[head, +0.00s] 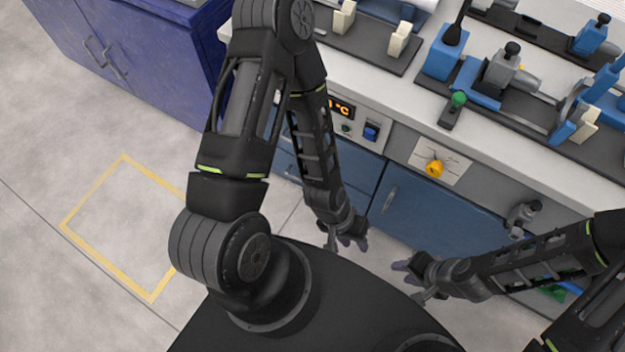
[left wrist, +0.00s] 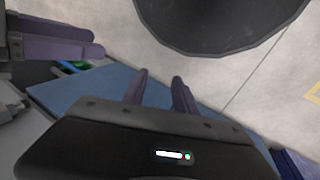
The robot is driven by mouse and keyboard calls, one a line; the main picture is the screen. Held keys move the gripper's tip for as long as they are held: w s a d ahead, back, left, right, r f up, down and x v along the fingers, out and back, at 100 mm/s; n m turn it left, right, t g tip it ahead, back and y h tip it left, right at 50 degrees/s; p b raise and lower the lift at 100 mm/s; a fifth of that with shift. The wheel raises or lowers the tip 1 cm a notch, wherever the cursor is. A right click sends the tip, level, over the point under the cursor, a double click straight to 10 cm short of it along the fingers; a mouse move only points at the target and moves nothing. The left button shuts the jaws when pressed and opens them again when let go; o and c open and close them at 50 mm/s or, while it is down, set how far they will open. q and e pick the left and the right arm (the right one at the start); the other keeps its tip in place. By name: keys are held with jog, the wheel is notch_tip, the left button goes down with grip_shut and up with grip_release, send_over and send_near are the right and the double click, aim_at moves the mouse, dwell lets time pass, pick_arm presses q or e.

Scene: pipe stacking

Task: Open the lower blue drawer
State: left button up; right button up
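Blue drawer fronts (head: 362,168) show under the bench in the head view, below the display panel. My left arm crosses in front of them, so the lower drawer and its handle are largely hidden. My left gripper (head: 352,242) is in front of the bench, apart from the drawers. Its two purple fingers show with a gap and nothing between them in the left wrist view (left wrist: 160,88). My right gripper (head: 404,273) is to its right, in front of the blue cabinet door, with its fingers apart and empty. Its purple fingers also show in the left wrist view (left wrist: 60,36).
A blue cabinet door (head: 440,215) with an upright handle stands right of the drawers. The bench top (head: 400,100) carries blue vises and dark fixtures. A dark blue cabinet (head: 130,60) is at the upper left. The floor inside the yellow outline (head: 130,225) is clear.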

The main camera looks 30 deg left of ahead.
pick_arm(q)
jog(key=w+a+f+m+b, duration=0.6)
jog(key=f+b, duration=0.3)
jog(key=f, duration=0.1)
jog(key=w+a+f+m+b, duration=0.5)
jog(key=w+f+m+b, duration=0.15)
jog(key=f+b, duration=0.35)
jog(key=w+a+f+m+y+b, duration=0.2)
jog(key=w+a+m, duration=0.1)
jog(key=a, duration=0.6)
jog(key=w+a+f+m+t+y+b, duration=0.1)
jog(key=w+a+f+m+y+b, duration=0.1)
jog(key=a, duration=0.7)
jog(key=shift+w+f+m+b, duration=0.2)
jog(key=shift+w+m+b, duration=0.4)
jog(key=shift+m+b, duration=0.3)
jog(key=f+b, duration=0.1)
jog(key=f, duration=0.1)
jog(key=w+f+b, duration=0.1)
jog(key=f, duration=0.2)
jog(key=f+b, duration=0.1)
jog(key=f, duration=0.1)
jog(key=shift+w+f, duration=0.25)
jog(key=shift+f, duration=0.15)
